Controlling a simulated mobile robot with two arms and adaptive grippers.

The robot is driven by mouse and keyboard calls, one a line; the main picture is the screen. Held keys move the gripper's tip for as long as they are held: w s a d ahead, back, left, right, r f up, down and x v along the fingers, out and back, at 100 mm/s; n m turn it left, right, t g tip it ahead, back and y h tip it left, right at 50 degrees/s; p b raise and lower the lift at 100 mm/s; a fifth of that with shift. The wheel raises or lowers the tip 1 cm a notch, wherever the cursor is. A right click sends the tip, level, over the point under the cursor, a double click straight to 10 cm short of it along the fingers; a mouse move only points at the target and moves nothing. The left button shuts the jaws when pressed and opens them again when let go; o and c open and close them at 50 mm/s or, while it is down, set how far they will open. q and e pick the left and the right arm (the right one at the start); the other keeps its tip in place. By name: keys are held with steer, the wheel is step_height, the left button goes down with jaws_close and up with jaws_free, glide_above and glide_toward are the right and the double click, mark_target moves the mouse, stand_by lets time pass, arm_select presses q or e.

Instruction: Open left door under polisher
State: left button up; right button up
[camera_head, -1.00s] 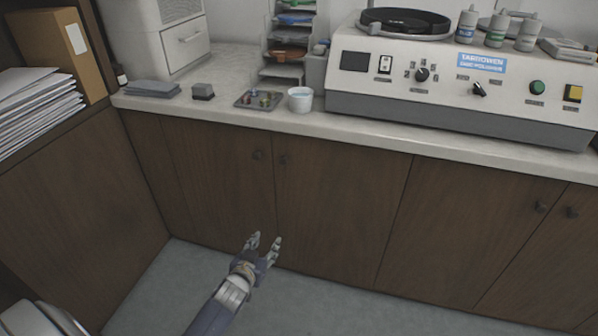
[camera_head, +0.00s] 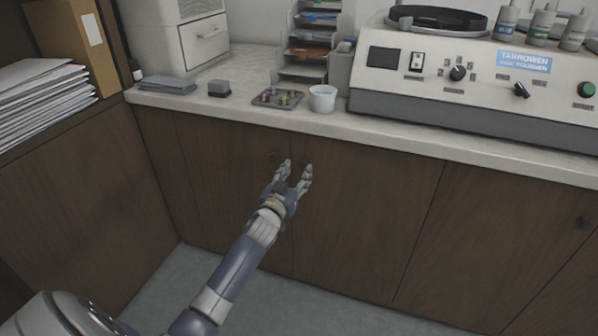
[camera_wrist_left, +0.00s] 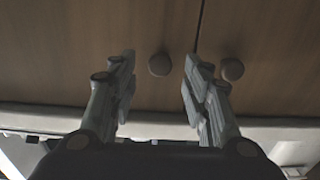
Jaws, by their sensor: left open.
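The polisher (camera_head: 440,92) stands on the counter at the right in the head view. Below its left part is a closed brown door (camera_head: 365,215), with another closed door (camera_head: 235,200) left of it. Their knobs sit side by side near the seam. My left gripper (camera_head: 295,171) is open before the knobs; its fingers also show in the wrist view (camera_wrist_left: 158,72). The left door's knob (camera_head: 273,156) is outside the fingers. The wrist view looks inverted: one knob (camera_wrist_left: 159,64) lies between the fingertips, the other (camera_wrist_left: 232,69) beyond the right finger. Contact cannot be told.
The countertop (camera_head: 390,138) overhangs the doors. A white cup (camera_head: 322,98) and a small tray (camera_head: 278,97) stand near its edge above my gripper. A side cabinet (camera_head: 75,190) bounds the left. The floor (camera_head: 200,285) before the doors is clear.

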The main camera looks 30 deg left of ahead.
arm_select(q)
steer(key=shift+x, duration=1.25)
arm_select(e)
steer(key=shift+r, duration=0.85)
arm_select(q)
jaws_close()
arm_select(e)
steer(key=shift+d, duration=0.1)
